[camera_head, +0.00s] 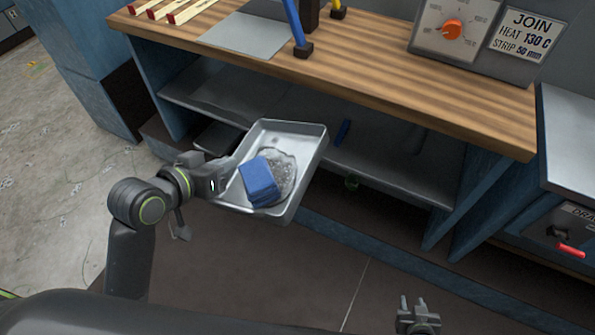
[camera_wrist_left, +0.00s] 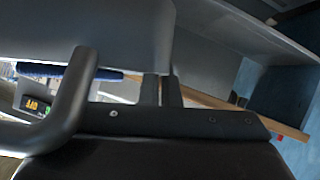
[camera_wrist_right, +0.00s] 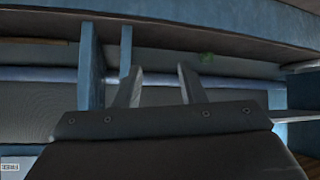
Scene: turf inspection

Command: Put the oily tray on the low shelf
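The oily tray (camera_head: 309,143) is a shallow metal tray with a dark wet patch (camera_head: 284,172) and a blue block or folded cloth (camera_head: 260,182) in it. My left gripper (camera_head: 222,178) is shut on its left edge and holds it tilted in front of the bench. The tray's grey underside (camera_wrist_left: 90,25) fills the upper left of the left wrist view. The low shelf (camera_head: 385,160) is the grey board under the bench top, partly hidden behind the tray. My right gripper (camera_head: 418,308) is low at the bottom of the head view; its fingers (camera_wrist_right: 160,88) are apart and empty.
The wooden bench top (camera_head: 370,65) overhangs the shelf. A blue upright (camera_head: 462,195) bounds the shelf at right. The shelf's right part looks clear.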

